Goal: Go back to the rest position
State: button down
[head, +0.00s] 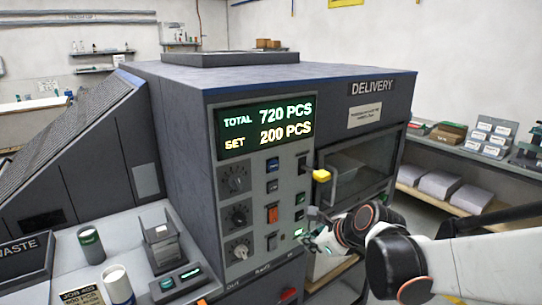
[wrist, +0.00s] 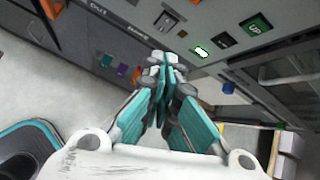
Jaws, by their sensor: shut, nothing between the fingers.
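My gripper (head: 304,236) is in front of the lower right part of the grey machine's control panel (head: 262,190) in the head view. In the wrist view its teal-sided fingers (wrist: 163,64) are together, with nothing between them. The fingertips are close to the panel's lower edge; I cannot tell whether they touch it. My white arm reaches in from the right of the head view. The panel display (head: 265,128) reads TOTAL 720 PCS and SET 200 PCS.
A lit green button (wrist: 201,52) and an UP button (wrist: 257,24) are near the fingers. A yellow knob (head: 321,175) sticks out above my gripper. The delivery window (head: 360,165) is behind my arm. A left counter holds cylinders (head: 117,284). Shelves (head: 440,186) stand at right.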

jog(key=s+d+r+n+h+b, duration=0.1)
jog(key=s+d+n, duration=0.3)
jog(key=s+n, duration=0.7)
jog(key=s+d+n+h, duration=0.3)
jog(key=s+d+n, duration=0.1)
jog(key=s+n, duration=0.7)
jog(key=n, duration=0.3)
jog(key=shift+d+r+g+h+b, duration=0.25)
jog(key=shift+r+g+h+b, duration=0.05)
jog(key=shift+r+h+b, duration=0.1)
jog(key=shift+s, duration=0.1)
